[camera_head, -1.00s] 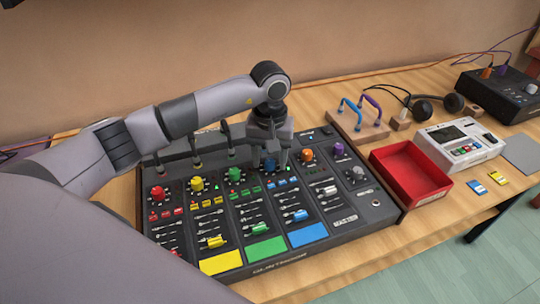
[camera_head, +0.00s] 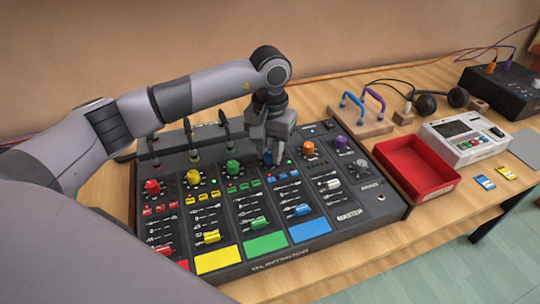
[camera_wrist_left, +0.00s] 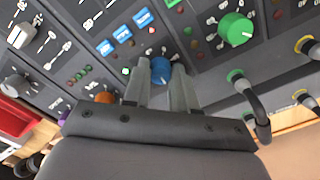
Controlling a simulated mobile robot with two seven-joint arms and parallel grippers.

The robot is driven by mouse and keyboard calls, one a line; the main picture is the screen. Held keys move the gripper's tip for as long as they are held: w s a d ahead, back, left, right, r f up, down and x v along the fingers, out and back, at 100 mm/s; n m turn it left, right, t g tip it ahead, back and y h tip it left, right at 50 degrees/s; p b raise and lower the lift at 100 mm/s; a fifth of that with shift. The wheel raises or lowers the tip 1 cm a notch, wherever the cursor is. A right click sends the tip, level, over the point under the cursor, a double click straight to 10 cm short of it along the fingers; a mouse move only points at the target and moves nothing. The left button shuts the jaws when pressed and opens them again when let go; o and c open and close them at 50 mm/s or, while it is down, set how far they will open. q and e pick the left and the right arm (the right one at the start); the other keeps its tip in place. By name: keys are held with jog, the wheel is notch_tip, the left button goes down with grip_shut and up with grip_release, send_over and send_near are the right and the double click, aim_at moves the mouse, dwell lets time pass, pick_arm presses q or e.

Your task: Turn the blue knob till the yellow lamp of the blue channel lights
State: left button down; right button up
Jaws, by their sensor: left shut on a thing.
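The mixing desk (camera_head: 375,205) stands on the table with coloured knobs, sliders and buttons. The blue knob (camera_wrist_left: 160,68) sits between the two fingers of my left gripper (camera_wrist_left: 168,82), which is shut on it. In the head view the left gripper (camera_head: 268,157) comes down from above and mostly hides the knob. A green lamp (camera_wrist_left: 126,71) glows beside the blue knob in the left wrist view. I see no clearly lit yellow lamp there; the small lamps nearby are partly hidden by the fingers. My right gripper is out of view.
The green knob (camera_head: 233,167) and orange knob (camera_head: 308,148) flank the blue one. Plugged cables (camera_head: 223,122) rise along the desk's back edge. A red tray (camera_head: 428,161), a white device (camera_head: 480,150) and a handled wooden block (camera_head: 366,125) stand to the right.

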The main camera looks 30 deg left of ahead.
aim_at(270, 154)
pick_arm(q)
jog(key=shift+m+b, duration=0.8)
jog(key=shift+m, duration=0.3)
jog(key=c, duration=0.9)
grip_release()
jog(key=shift+r, duration=0.15)
notch_tip(270, 154, up, 7)
